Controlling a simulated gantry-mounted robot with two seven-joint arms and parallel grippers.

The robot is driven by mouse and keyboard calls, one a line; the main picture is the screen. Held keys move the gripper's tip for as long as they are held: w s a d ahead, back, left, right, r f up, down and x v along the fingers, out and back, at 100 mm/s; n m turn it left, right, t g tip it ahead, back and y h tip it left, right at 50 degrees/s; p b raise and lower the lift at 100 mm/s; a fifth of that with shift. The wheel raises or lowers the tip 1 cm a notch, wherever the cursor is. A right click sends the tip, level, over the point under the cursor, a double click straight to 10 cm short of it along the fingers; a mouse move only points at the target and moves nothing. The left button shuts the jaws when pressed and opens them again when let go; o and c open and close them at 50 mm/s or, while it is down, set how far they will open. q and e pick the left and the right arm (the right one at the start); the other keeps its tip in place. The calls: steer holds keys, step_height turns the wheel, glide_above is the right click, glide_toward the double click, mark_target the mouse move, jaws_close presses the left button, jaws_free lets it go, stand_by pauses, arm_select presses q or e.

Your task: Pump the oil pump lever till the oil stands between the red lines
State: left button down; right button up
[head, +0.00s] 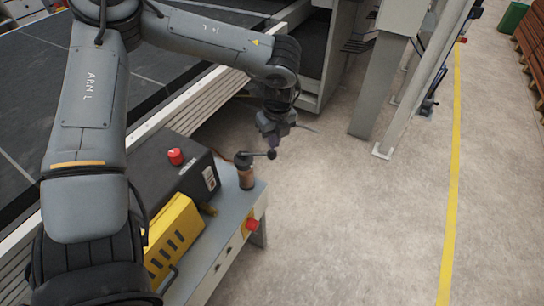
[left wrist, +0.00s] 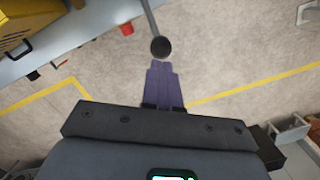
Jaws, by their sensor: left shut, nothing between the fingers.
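The oil pump (head: 245,172) is a small dark-topped brown cylinder near the far right corner of a grey bench. Its thin lever sticks out to the right and ends in a black ball knob (head: 272,155). My left gripper (head: 271,147) points down right at the knob, with its purple fingers shut and empty. In the left wrist view the knob (left wrist: 161,47) sits just beyond the closed fingertips (left wrist: 160,66); I cannot tell whether they touch. The oil level and the red lines cannot be made out. My right gripper is not in view.
The grey bench (head: 228,228) also carries a black box with a red button (head: 176,157) and a yellow case (head: 174,238). Another red button (head: 252,225) is on the bench front. Open concrete floor lies to the right, up to a yellow line (head: 452,190).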

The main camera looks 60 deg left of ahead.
mark_target(274, 154)
arm_select(q)
steer(key=shift+a+f+b, duration=0.2)
steer(key=shift+f+b, duration=1)
steer(key=shift+f, duration=1)
step_height(274, 154, down, 4)
steer(key=b, duration=0.3)
steer(key=shift+f+b, duration=0.25)
steer(key=shift+b, duration=0.1)
steer(key=shift+r, duration=0.1)
steer(key=d, duration=0.1)
steer(key=d+r, duration=0.1)
steer(key=d, duration=0.1)
